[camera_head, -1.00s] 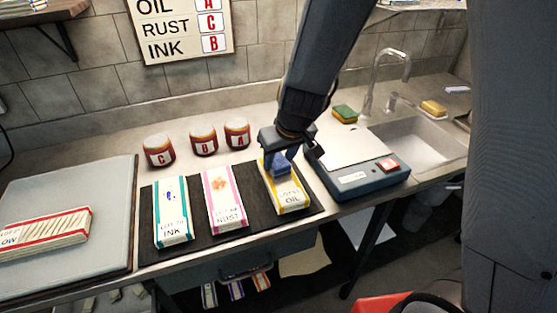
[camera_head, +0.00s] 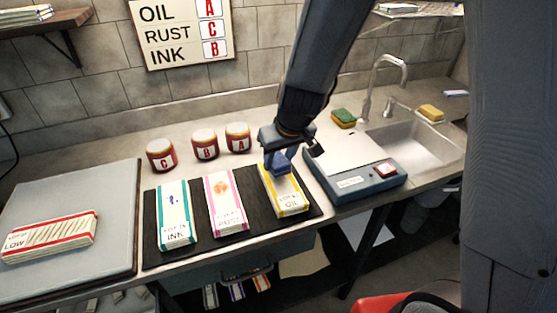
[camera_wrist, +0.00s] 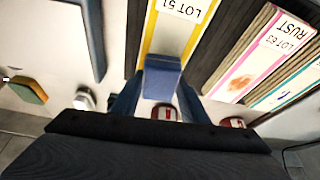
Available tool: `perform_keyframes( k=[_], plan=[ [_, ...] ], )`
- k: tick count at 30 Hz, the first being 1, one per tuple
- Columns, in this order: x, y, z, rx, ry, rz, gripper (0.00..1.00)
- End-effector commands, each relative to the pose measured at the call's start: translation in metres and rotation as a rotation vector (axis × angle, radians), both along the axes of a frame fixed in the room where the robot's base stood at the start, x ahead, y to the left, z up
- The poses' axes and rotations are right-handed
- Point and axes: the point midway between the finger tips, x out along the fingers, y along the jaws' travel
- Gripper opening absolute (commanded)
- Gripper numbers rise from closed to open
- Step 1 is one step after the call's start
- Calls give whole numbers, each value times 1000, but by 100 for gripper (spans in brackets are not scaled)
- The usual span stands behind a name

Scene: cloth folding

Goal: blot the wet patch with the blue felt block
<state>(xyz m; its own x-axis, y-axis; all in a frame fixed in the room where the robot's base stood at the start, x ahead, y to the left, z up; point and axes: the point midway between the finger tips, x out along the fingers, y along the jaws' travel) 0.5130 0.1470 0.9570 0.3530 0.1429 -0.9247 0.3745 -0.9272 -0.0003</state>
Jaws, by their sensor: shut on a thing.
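My gripper (camera_head: 276,158) is shut on the blue felt block (camera_wrist: 162,76), which also shows in the head view (camera_head: 280,161). The block is over the far end of the yellow-edged cloth marked OIL (camera_head: 288,196); its LOT 51 label shows in the wrist view (camera_wrist: 184,8). In the head view the block looks a little above the cloth, but I cannot tell the exact gap. No wet patch shows clearly on the visible part of this cloth. The block and fingers hide its far end.
The pink-edged RUST cloth (camera_head: 227,212) has an orange stain, and the teal-edged INK cloth (camera_head: 173,225) has blue marks. Jars C (camera_head: 161,155), B (camera_head: 205,145) and A (camera_head: 238,138) stand behind. A scale-like device (camera_head: 362,183) is close on the right.

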Motion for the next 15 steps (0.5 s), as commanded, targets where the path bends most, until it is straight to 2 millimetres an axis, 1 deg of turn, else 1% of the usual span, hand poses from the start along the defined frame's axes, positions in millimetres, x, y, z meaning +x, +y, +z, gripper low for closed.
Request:
perform_keyframes(
  k=[1,15],
  plan=[
    [-1,0,7,0,0,0,22],
    [0,0,41,1,-2,0,22]
  ],
)
